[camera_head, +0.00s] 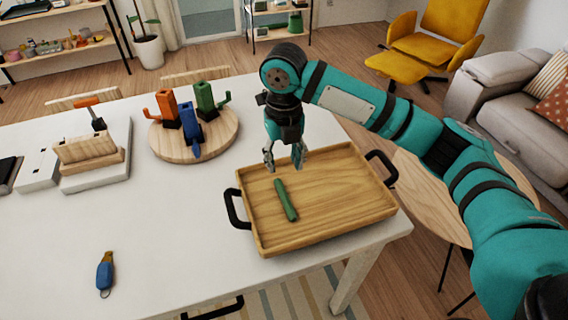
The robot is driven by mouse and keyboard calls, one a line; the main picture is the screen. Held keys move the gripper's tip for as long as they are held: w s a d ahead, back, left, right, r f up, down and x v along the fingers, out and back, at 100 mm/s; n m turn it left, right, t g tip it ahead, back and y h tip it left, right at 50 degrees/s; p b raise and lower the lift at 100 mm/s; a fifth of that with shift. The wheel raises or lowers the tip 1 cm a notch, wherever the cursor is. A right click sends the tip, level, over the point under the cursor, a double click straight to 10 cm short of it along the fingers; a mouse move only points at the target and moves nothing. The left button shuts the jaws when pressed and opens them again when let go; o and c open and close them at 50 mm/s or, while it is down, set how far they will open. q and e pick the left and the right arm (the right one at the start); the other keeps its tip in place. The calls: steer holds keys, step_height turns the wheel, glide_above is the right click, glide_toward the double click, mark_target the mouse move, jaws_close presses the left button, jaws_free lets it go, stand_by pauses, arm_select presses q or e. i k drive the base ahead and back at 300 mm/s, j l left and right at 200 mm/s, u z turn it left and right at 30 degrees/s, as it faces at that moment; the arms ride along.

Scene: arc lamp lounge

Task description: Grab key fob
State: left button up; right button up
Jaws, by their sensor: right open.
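A blue key fob (104,275) with a tan strap at the top and a small ring at the bottom lies on the white table (180,245), near its front left. My right gripper (284,162) points down over the back left part of a wooden tray. Its fingers are spread, with nothing visible between them. It is well to the right of and behind the key fob, not touching it. My left gripper does not show.
The wooden tray (335,202) with black handles holds a green cucumber-like object (286,200). Behind stand orange, blue and green blocky figures on a round wooden board (166,146). A white stand (88,176) with wooden blocks is at the left. The table around the fob is clear.

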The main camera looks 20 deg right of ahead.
mark_target(104, 276)
steer(key=u, duration=1.15)
